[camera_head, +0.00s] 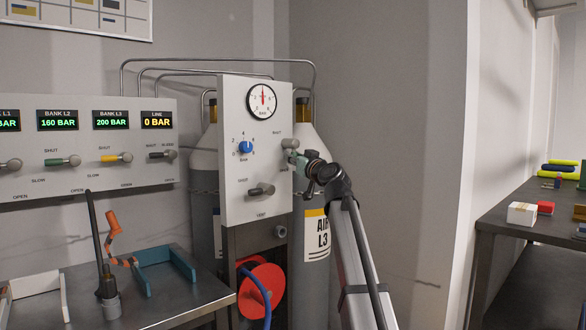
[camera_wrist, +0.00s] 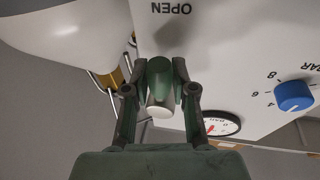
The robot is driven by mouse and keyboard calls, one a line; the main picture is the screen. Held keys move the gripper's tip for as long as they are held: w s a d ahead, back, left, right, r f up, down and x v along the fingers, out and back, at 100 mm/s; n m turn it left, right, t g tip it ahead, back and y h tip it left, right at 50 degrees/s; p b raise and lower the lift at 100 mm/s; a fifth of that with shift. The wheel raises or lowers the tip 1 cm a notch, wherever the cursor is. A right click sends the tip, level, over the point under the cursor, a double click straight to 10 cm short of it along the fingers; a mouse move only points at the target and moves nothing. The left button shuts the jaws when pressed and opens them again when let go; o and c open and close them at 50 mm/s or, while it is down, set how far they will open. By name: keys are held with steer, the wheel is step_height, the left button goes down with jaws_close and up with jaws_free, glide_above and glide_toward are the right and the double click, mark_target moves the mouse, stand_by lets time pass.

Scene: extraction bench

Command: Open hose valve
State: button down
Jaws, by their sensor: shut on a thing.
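The upright white panel (camera_head: 233,165) carries a greyish-green valve handle (camera_head: 290,143) at its right edge, with a SHUT label just above it. My gripper (camera_head: 298,157) is at this handle, coming from the right. In the wrist view my gripper (camera_wrist: 160,88) has its two fingers on either side of a green, pale-ended cylindrical handle (camera_wrist: 160,104) and is shut on it. The OPEN label (camera_wrist: 170,8) shows upside down beyond the handle. The handle's pivot is hidden. A second, grey lever (camera_head: 262,189) sits lower on the panel, clear of the gripper.
The panel also holds a pressure gauge (camera_head: 262,101) and a blue knob (camera_head: 245,147). Gas cylinders (camera_head: 317,235) stand behind it. A red hose reel (camera_head: 262,290) is below. A left bench (camera_head: 185,300) holds tools; a right table (camera_head: 500,217) holds small boxes.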

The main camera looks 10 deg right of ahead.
steer(key=shift+w+r, duration=0.1)
stand_by(0.4)
steer(key=c, duration=0.9)
jaws_free()
steer(key=shift+d, duration=0.1)
steer(key=v, duration=1.2)
